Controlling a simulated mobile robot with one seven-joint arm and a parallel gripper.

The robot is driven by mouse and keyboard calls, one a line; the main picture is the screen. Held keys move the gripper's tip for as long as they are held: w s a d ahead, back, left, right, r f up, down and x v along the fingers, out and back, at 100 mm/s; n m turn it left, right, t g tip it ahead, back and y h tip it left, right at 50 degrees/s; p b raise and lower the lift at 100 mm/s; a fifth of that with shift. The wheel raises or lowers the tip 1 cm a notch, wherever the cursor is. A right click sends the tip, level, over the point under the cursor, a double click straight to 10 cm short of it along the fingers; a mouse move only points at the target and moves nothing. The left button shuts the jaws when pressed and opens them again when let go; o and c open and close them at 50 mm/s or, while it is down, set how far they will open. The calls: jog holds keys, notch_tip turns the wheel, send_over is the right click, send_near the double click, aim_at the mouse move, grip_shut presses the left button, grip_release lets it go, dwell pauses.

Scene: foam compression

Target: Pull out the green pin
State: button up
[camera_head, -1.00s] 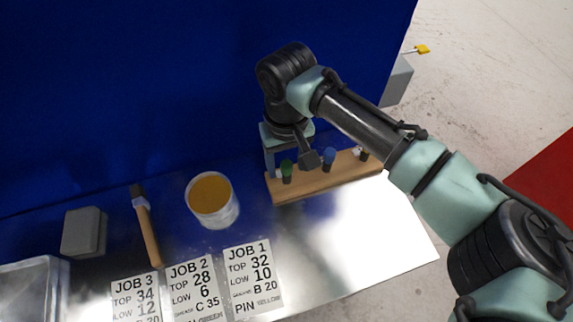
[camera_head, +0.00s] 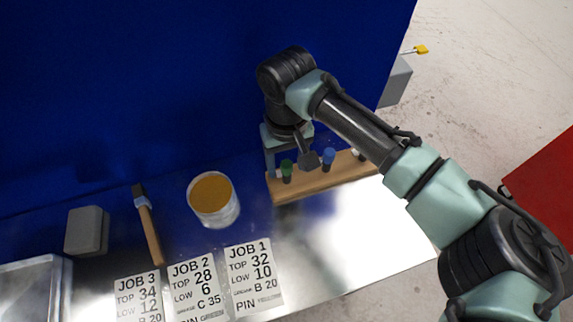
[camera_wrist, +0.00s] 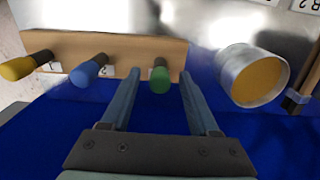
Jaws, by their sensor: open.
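The green pin (camera_head: 286,168) stands in a wooden block (camera_head: 325,182) on the metal table. In the wrist view the green pin (camera_wrist: 160,80) shows beyond and between the two fingers of my gripper (camera_wrist: 162,95). The fingers are open, with a gap on both sides of the pin. I cannot tell whether the tips are level with its head. In the head view my gripper (camera_head: 283,150) is over the left end of the block, partly hidden by my wrist. A blue pin (camera_wrist: 84,74) and a yellow pin (camera_wrist: 17,69) stand in the same block.
A can with amber contents (camera_head: 213,200) stands left of the block, with a brush (camera_head: 148,225) and a grey block (camera_head: 87,231) farther left. Job cards (camera_head: 252,278) lie at the front. A blue wall (camera_head: 130,90) rises close behind.

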aim_at(287, 164)
grip_shut()
dwell(1.0)
jog(key=shift+r, duration=0.15)
dwell(0.5)
jog(key=shift+r+p, duration=2.9)
jog(key=shift+p, duration=0.45)
